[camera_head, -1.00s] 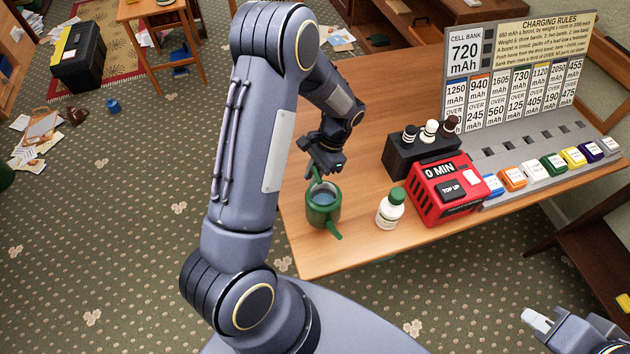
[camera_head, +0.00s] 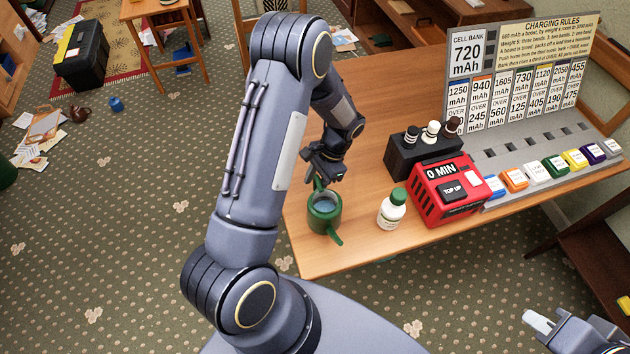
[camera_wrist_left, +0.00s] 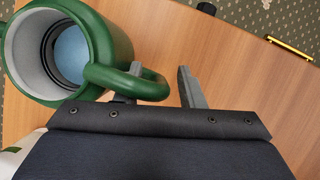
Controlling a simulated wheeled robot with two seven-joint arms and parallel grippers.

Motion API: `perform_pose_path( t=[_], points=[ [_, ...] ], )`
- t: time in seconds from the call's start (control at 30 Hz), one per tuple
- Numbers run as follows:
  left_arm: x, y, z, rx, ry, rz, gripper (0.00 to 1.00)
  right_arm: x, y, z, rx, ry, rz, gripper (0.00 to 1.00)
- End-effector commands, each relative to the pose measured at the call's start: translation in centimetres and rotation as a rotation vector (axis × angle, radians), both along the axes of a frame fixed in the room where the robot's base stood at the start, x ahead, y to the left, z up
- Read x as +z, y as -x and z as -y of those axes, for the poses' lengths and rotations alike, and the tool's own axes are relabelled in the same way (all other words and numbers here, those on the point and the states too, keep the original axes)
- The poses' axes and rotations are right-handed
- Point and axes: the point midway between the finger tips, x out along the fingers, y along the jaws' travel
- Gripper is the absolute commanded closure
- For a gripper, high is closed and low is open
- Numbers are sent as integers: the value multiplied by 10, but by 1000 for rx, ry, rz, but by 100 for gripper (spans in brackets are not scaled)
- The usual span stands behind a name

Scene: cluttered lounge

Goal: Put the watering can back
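The green watering can (camera_head: 313,222) stands upright near the left front edge of the wooden table, its spout toward the front. The gripper's fingers are apart, one at the handle's opening and one right of the handle; contact is unclear. In the head view my left gripper (camera_head: 320,182) is just behind the can. My right gripper (camera_head: 538,319) is at the lower right, away from the table, its opening unclear.
A white bottle with a green cap (camera_head: 391,212) stands right of the can. A red timer box (camera_head: 448,208), a black holder (camera_head: 400,165) with bottles and a charging board (camera_head: 500,150) fill the table's right side. The table behind my left gripper is clear.

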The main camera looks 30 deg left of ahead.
Motion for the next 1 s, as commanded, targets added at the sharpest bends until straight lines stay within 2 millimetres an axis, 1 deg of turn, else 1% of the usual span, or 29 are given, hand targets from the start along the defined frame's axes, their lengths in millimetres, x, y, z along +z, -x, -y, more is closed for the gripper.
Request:
perform_pose_path(
  t=[0.17,0.27,0.6,0.7,0.87,0.97,1.0],
  points=[
    [5,0,0,0,0,1,65,4,0,0,0,0,0,100],
    [14,-6,3,-1,0,4,65,0,0,0,0,0,0,100],
    [79,-32,15,0,0,5,65,-8,0,0,0,0,0,100],
    [95,-37,18,0,1,4,65,-9,0,0,0,0,0,100],
    [109,-42,21,0,1,3,65,-10,0,0,0,0,0,100],
    [122,-39,20,20,18,22,65,-10,0,0,0,0,0,100],
    [129,-35,19,39,36,42,65,-10,0,0,0,0,0,100]
  ],
)
